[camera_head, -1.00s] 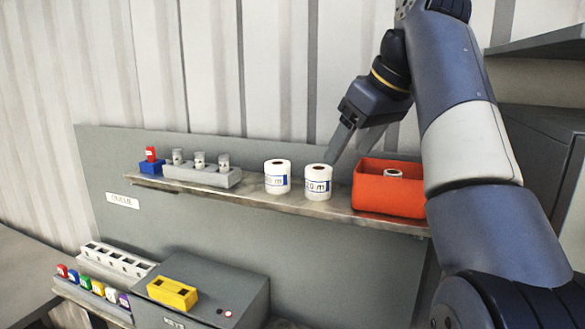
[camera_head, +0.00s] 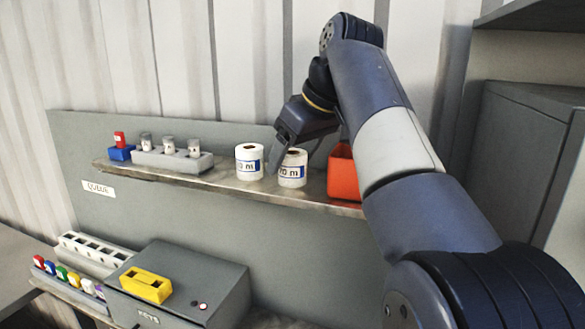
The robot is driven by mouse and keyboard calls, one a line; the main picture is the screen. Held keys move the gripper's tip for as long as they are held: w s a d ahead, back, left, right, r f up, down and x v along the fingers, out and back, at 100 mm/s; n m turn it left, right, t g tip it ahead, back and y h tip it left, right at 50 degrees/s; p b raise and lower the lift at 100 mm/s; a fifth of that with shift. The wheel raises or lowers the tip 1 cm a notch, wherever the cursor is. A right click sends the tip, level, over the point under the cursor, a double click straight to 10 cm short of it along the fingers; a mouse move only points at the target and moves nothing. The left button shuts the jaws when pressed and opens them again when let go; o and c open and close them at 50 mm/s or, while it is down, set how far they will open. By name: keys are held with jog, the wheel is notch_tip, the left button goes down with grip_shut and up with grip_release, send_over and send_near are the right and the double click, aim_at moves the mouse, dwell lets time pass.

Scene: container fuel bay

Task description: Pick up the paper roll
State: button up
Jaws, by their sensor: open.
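Two white paper rolls with blue-marked labels stand upright side by side on the shelf. The left roll (camera_head: 249,162) is fully in view. The right roll (camera_head: 292,174) is partly covered by my gripper. My gripper (camera_head: 289,160) is open and points down at the right roll. One finger hangs in front of the gap between the two rolls, and the other shows near the right roll's right side. I cannot tell whether the fingers touch the roll.
The shelf (camera_head: 210,181) also bears a grey holder (camera_head: 172,161) with several vials and a blue block (camera_head: 122,153) with a red piece. An orange bin (camera_head: 343,178) is partly hidden by my arm. Below are a grey box (camera_head: 175,285) and a yellow block (camera_head: 146,285).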

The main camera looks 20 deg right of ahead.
jog(key=shift+x, duration=1.15)
jog(key=shift+c, duration=0.6)
jog(key=c, duration=1)
jog(key=shift+o, duration=0.2)
jog(key=shift+r, duration=0.1)
notch_tip(320, 180, up, 10)
jog(key=p, duration=0.2)
